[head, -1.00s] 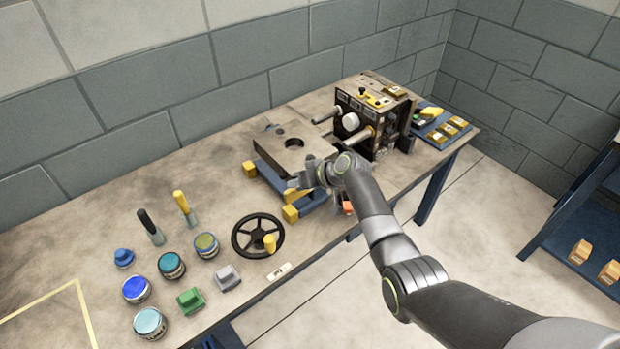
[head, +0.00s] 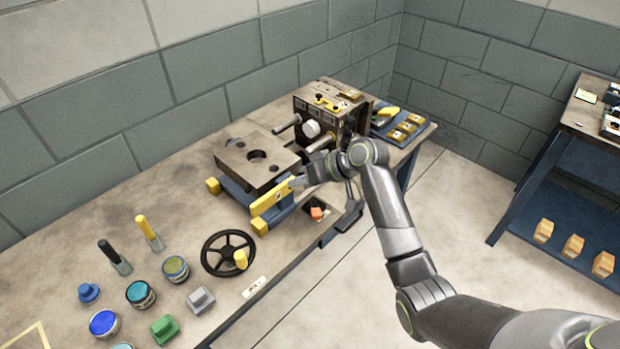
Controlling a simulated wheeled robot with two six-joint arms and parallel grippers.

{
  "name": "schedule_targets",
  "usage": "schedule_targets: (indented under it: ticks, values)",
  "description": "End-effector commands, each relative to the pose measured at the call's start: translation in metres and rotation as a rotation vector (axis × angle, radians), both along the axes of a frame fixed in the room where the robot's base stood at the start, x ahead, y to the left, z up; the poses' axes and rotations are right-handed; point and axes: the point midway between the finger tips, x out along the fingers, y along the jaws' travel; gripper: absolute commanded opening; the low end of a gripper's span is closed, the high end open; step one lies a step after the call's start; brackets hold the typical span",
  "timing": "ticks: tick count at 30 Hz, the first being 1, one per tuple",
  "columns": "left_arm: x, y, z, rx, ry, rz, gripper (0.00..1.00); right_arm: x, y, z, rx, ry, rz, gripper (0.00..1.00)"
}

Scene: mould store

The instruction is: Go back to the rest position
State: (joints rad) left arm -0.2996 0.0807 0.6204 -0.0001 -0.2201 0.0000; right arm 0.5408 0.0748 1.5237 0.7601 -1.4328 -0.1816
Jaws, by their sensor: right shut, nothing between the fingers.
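My right arm comes in from the lower right of the head view. Its gripper (head: 297,182) is shut and empty, at the front right corner of a metal mould plate (head: 237,165) with a round hole. The plate lies on a blue stand with yellow ends (head: 212,186). The fingertips are beside a yellow bar (head: 272,198) on the stand's front; I cannot tell whether they touch it. My left gripper is not in view.
Behind the gripper stands a mould block (head: 320,115) with guide pins. A blue tray (head: 425,131) is at its right. A black handwheel (head: 229,253), several pots and two brushes lie to the left. A second table (head: 540,165) stands at right, with open floor between.

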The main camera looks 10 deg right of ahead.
Motion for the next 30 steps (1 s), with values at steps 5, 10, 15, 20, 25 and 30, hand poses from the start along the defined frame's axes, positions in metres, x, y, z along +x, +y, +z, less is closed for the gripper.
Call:
schedule_targets:
  ticks: [5,10,15,20,25,30]
  values:
    - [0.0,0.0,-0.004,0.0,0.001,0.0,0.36,-0.009,-0.016,0.014,-0.001,-0.002,0.0,0.0]
    - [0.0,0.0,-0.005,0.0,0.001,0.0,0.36,-0.013,-0.022,0.021,0.0,0.0,0.0,0.0]
    - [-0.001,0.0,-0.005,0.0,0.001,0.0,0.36,-0.014,-0.024,0.016,0.0,0.008,-0.009,0.0]
    - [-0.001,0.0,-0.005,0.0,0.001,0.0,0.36,-0.013,-0.042,-0.04,-0.013,0.076,-0.114,0.0]
    - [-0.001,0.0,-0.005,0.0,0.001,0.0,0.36,-0.033,-0.083,-0.157,-0.081,0.189,-0.312,0.0]
    - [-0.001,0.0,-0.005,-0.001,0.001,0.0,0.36,-0.087,-0.126,-0.268,-0.191,0.278,-0.465,0.0]
